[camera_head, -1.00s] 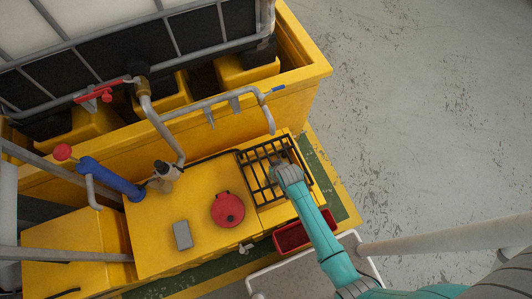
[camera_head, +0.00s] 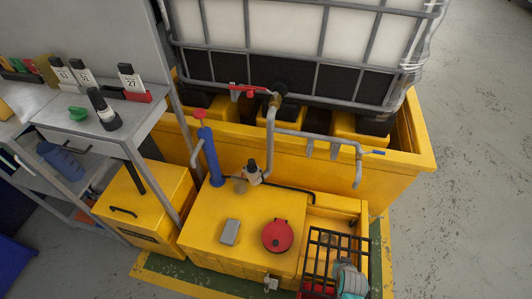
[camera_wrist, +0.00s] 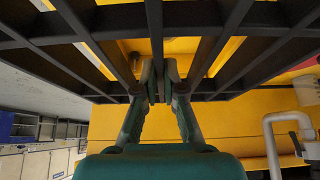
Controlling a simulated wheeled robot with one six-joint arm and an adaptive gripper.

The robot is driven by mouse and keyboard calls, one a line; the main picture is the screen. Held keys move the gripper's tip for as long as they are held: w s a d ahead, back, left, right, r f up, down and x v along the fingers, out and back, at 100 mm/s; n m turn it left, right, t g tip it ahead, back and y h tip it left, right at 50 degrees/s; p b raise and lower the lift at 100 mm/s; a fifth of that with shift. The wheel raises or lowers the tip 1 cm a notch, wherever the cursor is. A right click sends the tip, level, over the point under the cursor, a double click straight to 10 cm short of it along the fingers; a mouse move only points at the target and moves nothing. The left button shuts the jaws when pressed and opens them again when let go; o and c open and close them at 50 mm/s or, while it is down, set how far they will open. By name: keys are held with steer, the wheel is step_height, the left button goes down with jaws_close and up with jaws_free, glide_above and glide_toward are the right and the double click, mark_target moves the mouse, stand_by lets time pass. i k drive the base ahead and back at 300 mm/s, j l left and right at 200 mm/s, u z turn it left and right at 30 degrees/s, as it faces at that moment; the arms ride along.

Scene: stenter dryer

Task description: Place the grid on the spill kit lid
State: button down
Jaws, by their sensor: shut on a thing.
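The black grid (camera_head: 322,240) is in my gripper (camera_wrist: 160,82). In the wrist view, the fingers are shut on a bar of the grid (camera_wrist: 155,22), which spans the top of that view. In the head view, the grid is at the lower right, over the front of the yellow bench's right-hand section. My teal wrist (camera_head: 352,281) covers part of it. A yellow box with a black handle on its lid (camera_head: 150,190), which looks like the spill kit, stands at the left. Its lid is bare apart from the handle.
Pipes rise behind. A grey table (camera_head: 65,125) with bottles stands beside the box. The floor at right is clear.

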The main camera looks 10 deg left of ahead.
mark_target(144, 182)
steer(key=k+z, duration=0.1)
steer(key=z, duration=1.15)
steer(key=k+j+z, duration=0.2)
steer(key=j+z, duration=0.25)
steer(key=k+j+z, duration=0.25)
steer(key=z, duration=0.25)
steer(key=k+j, duration=0.15)
steer(key=k, duration=0.35)
steer(key=k+j, duration=0.15)
steer(key=k, duration=0.3)
steer(key=k+j, duration=0.15)
steer(key=k, duration=0.35)
steer(key=k+j+u, duration=0.1)
steer(key=k+u, duration=0.2)
steer(key=k, duration=0.2)
steer(key=k+j+u, duration=0.2)
steer(key=k+u, duration=0.15)
steer(key=k, duration=0.15)
steer(key=u, duration=1.5)
